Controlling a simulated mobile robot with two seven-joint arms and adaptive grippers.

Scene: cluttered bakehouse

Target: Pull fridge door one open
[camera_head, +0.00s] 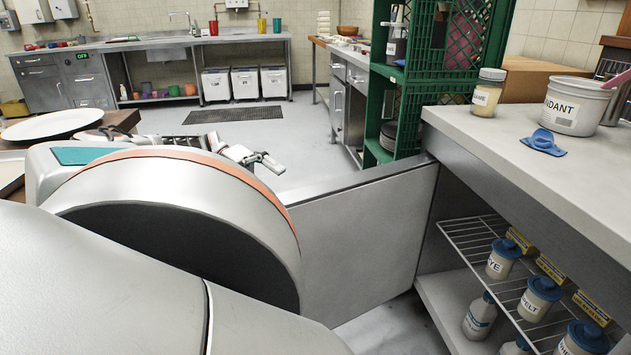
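The grey fridge door (362,245) stands swung out from the counter unit on the right, with a wide opening behind it. Inside the fridge, a wire shelf (470,243) holds labelled white tubs with blue lids (503,258) and yellow boxes. My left arm fills the lower left and hides the door's near left part. My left gripper (265,161) shows small beyond the arm, close to the door's free edge. Whether it touches the door, and how its fingers stand, is too small to tell. My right gripper is out of view.
Stacked green crates (410,110) stand just behind the door's hinge side. A round white plate (48,126) lies at left. Open floor (290,115) extends beyond the door.

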